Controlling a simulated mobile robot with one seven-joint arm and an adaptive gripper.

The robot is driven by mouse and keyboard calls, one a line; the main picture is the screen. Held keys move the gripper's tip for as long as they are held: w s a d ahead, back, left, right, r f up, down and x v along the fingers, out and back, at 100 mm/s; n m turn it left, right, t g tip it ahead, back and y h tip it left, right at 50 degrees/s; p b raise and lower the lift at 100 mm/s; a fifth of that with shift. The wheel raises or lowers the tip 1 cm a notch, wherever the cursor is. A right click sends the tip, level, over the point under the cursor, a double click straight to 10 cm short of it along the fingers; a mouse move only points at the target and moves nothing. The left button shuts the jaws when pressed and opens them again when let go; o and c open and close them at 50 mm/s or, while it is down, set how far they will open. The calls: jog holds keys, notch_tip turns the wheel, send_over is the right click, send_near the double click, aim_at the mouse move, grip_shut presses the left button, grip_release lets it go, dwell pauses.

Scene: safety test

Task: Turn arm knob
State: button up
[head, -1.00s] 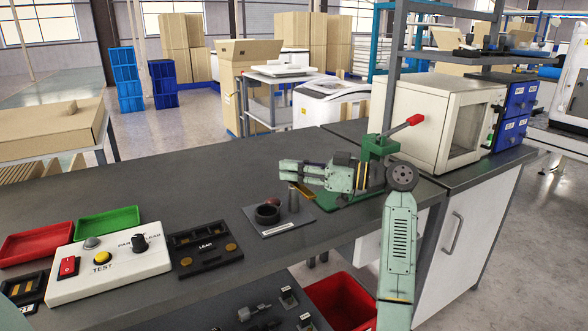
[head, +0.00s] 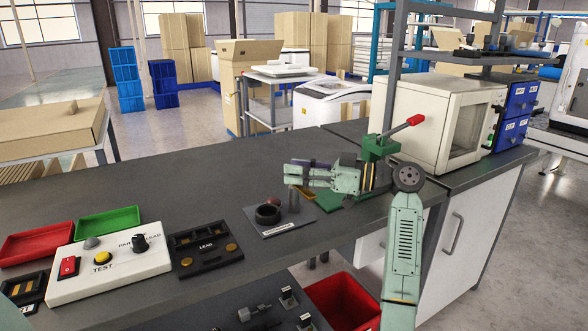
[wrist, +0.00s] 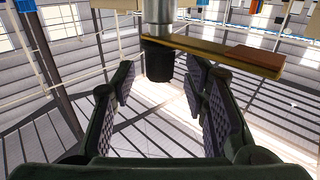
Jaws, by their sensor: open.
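A white control box (head: 110,268) sits at the front left of the bench in the head view. It carries a black knob (head: 140,243) at its upper right, a yellow TEST button (head: 103,258), a grey button and a red switch (head: 68,266). The lettering near the knob is too small to read surely. My gripper (head: 290,174) is over the bench, far right of the box and apart from the knob, with its fingers pointing left. In the wrist view its fingers (wrist: 160,88) are spread and nothing is held between them. The knob does not show clearly there.
Right of the box lies a black panel (head: 205,250). A grey plate (head: 285,229) with a dark ring (head: 267,214) and an upright pin (head: 294,200) is below my gripper. A green press (head: 379,150) with a red-tipped lever stands close behind. Red and green trays (head: 108,221) lie left.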

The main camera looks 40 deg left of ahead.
jog(key=v, duration=1)
jog(key=shift+w+d, duration=0.15)
jog(key=shift+d, duration=0.15)
